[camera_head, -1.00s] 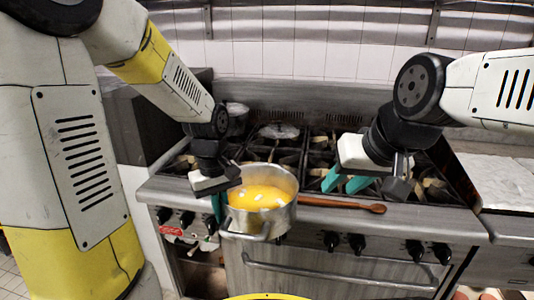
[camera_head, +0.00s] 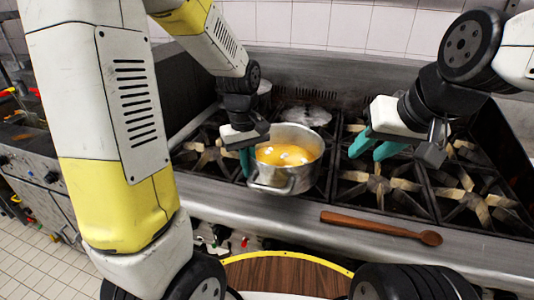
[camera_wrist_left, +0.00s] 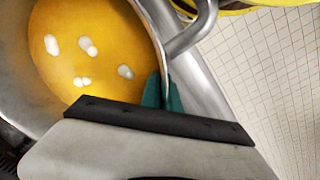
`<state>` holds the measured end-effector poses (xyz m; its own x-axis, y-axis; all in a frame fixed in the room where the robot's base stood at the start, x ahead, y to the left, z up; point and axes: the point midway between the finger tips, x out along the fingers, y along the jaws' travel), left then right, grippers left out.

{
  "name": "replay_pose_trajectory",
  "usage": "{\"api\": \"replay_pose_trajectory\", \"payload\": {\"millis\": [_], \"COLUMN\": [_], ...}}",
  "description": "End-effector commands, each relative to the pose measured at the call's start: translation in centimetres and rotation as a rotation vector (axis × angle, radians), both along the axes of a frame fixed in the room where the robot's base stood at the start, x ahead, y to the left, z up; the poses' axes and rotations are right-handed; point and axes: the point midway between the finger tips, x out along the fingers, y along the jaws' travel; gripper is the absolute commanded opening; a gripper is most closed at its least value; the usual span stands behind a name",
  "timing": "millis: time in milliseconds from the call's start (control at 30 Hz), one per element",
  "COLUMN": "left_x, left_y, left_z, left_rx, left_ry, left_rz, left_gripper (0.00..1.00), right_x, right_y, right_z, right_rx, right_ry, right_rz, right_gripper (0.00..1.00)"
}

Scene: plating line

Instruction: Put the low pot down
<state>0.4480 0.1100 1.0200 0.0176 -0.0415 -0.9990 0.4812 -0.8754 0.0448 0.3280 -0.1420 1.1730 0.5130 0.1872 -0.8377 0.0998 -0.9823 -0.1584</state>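The low pot (camera_head: 306,178) is a steel pot with side handles, holding yellow soup with white pieces. In the head view it is level over the front burners at the left of the stove. Whether its base touches the grate is hidden. My left gripper (camera_head: 247,163) is shut on the pot's left rim. In the left wrist view its teal fingers (camera_wrist_left: 162,94) sit on both sides of the pot wall (camera_wrist_left: 152,45), near a handle. My right gripper (camera_head: 375,149) is open and empty, above the burners right of the pot.
The black stove grates (camera_head: 376,184) to the right are free. A wooden spoon (camera_head: 380,227) lies on the steel front ledge. A steel backsplash closes the rear.

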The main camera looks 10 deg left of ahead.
Motion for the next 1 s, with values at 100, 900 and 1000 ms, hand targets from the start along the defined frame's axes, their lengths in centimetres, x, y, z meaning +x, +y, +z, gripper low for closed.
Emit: {"api": "replay_pose_trajectory", "payload": {"millis": [100,900,1000], "left_x": [2.9,13.7,13.5], "left_y": [-0.5,-2.1,-2.1], "left_z": [-0.2,-1.1,-2.5], "left_rx": [-0.001,-0.002,-0.001], "left_ry": [-0.005,-0.006,-0.002], "left_rz": [0.000,0.000,0.000], "left_gripper": [0.00,0.00,0.00], "right_x": [0.0,0.0,0.0], "right_y": [0.0,0.0,0.0], "right_z": [0.0,0.0,0.0], "right_rx": [0.000,0.000,0.000], "right_ry": [0.000,0.000,0.000], "right_rz": [0.000,0.000,0.000], "right_gripper": [0.36,0.36,0.36]}}
